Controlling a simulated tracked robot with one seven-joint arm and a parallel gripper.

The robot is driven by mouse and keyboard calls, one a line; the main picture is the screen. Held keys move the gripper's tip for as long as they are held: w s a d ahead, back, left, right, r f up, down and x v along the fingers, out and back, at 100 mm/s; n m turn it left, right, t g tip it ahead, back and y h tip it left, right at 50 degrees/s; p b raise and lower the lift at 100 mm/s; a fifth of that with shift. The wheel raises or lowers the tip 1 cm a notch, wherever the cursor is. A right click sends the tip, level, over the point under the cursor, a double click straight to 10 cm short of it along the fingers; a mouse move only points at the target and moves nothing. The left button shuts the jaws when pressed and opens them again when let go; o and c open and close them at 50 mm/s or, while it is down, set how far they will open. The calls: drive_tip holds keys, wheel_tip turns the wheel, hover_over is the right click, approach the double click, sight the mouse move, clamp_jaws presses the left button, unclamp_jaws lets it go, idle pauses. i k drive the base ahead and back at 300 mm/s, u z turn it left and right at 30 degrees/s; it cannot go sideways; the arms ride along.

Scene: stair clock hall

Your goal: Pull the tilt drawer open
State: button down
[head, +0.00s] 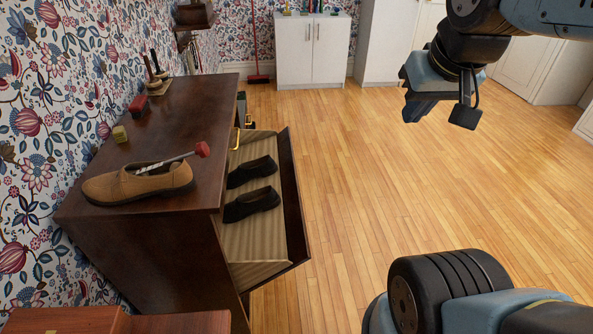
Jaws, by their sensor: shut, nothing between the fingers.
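The tilt drawer (294,210) of the dark wooden cabinet (150,255) is tipped outward at its right side, clearly open. Its striped lining shows, and a pair of dark shoes (252,204) lies inside. The drawer's outer front face is turned away from view. My gripper (437,108) is in the upper right, in the air over the floor, well apart from the drawer. It is shut and empty.
A white cupboard (312,50) and a red broom (257,78) are at the back. The wooden floor (350,160) right of the drawer is clear.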

sight(261, 247)
drive_tip(key=u, duration=0.05)
drive_tip(key=i, duration=0.95)
drive_tip(key=z, duration=0.1)
